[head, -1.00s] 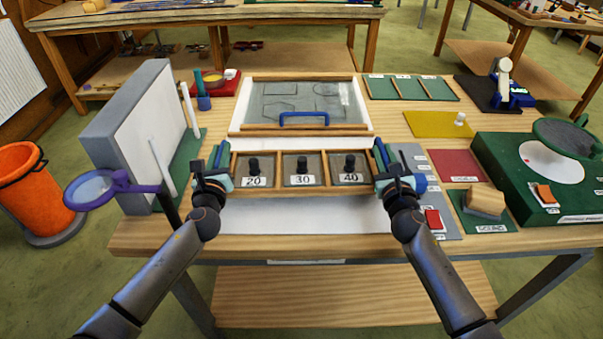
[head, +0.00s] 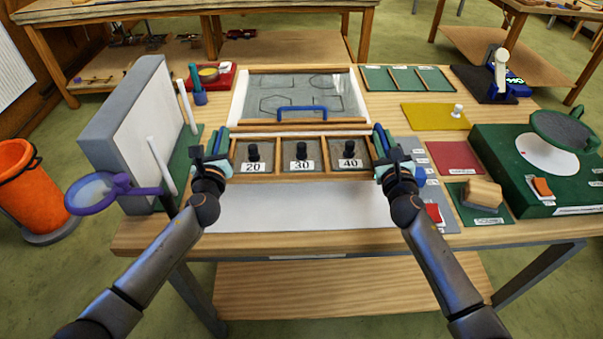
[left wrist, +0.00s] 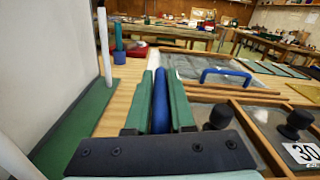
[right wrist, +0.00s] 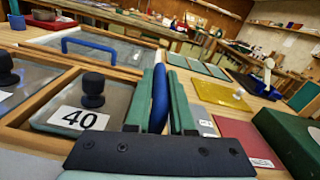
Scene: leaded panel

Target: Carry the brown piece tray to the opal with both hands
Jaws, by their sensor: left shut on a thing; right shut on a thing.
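The brown piece tray (head: 300,176) is a wooden frame with three compartments, labelled 20, 30 and 40, each with a black-knobbed grey plate. It looks level. My left gripper (head: 218,145) is shut on its left blue handle (left wrist: 161,100). My right gripper (head: 381,142) is shut on its right blue handle (right wrist: 159,98). The tray is over the back part of a white sheet (head: 300,208), close in front of the framed panel. I cannot tell whether it touches the surface below. I cannot tell which thing is the opal.
The framed glass panel (head: 243,98) with a blue handle lies behind the tray. A white upright board (head: 130,120) stands left, with white rods beside it. A grey labelled strip (head: 440,210), red mat (head: 455,158) and green box (head: 500,165) are right. The front sheet is clear.

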